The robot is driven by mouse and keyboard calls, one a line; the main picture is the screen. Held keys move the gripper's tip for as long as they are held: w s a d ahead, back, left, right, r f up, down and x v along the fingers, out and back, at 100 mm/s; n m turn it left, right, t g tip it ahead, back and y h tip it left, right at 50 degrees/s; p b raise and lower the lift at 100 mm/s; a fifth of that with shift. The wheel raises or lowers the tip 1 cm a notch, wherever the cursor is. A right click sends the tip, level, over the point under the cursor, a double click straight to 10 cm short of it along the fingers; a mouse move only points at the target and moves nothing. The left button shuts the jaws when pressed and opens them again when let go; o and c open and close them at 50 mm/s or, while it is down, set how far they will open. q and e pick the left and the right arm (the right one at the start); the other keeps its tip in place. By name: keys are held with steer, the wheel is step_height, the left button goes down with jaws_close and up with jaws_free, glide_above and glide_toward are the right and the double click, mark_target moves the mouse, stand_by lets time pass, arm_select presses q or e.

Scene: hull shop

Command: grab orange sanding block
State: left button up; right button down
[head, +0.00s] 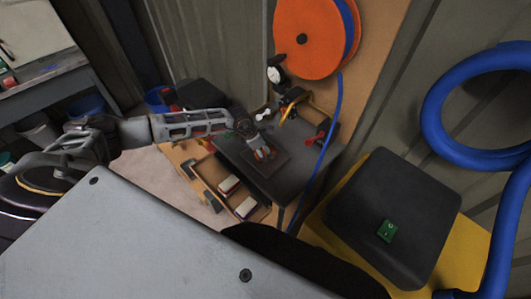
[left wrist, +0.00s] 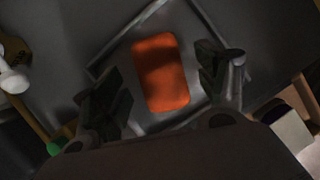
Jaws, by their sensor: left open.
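The orange sanding block (left wrist: 160,72) lies on a dark square tray or mat (left wrist: 125,52) in the left wrist view. My left gripper (left wrist: 165,85) is open, with one finger on each side of the block and gaps between them. I cannot tell the exact height of the fingers over the block. My right gripper is not in view.
A black pad with a green switch (head: 388,230) stands at right.

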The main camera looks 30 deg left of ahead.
arm_select(q)
steer(key=shift+x, duration=0.95)
steer(key=c, duration=1.2)
steer(key=shift+r, duration=0.15)
